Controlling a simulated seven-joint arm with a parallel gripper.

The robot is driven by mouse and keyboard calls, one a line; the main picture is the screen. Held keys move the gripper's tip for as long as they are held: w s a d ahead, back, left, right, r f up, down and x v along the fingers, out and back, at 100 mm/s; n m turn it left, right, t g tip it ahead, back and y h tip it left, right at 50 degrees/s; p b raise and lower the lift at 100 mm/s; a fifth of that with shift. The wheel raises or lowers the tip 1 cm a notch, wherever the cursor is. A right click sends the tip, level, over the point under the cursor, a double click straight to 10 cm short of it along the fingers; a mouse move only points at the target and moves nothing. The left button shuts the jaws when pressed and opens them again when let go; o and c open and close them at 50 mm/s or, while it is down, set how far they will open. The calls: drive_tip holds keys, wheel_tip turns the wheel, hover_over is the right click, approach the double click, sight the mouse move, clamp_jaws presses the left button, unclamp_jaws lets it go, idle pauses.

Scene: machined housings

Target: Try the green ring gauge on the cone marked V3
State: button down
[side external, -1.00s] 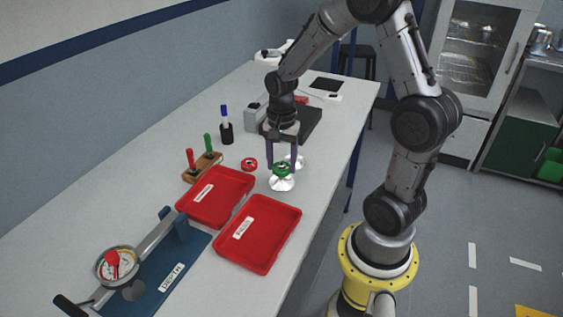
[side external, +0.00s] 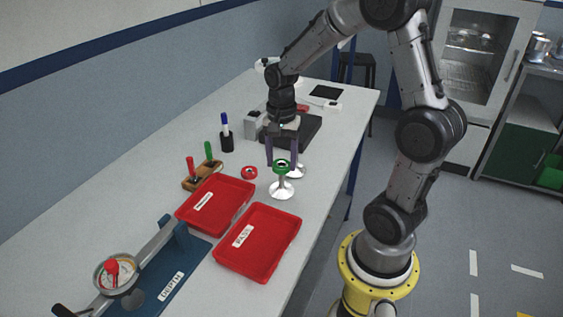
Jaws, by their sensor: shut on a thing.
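The green ring gauge (side external: 282,165) is between the fingers of my gripper (side external: 283,163), which is shut on it. It is at the top of a shiny silver cone (side external: 282,189) with a flared foot. I cannot tell whether the ring touches the cone's tip or hangs just above it. A second silver cone (side external: 299,171) stands just behind to the right, partly hidden by the finger and ring. No V3 mark is legible on either cone.
A red ring (side external: 249,172) lies left of the cones. Two red trays (side external: 207,228) (side external: 262,272) are in front. A wooden stand with red and green handles (side external: 203,181), a pen cup (side external: 227,142) and a blue-based depth gauge (side external: 160,290) are to the left. A dark plate (side external: 312,130) lies behind.

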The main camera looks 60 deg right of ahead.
drive_tip(key=shift+r, duration=1.15)
wheel_tip(320, 180, up, 5)
drive_tip(key=shift+r, duration=0.1)
idle(0.3)
drive_tip(key=shift+d, duration=0.1)
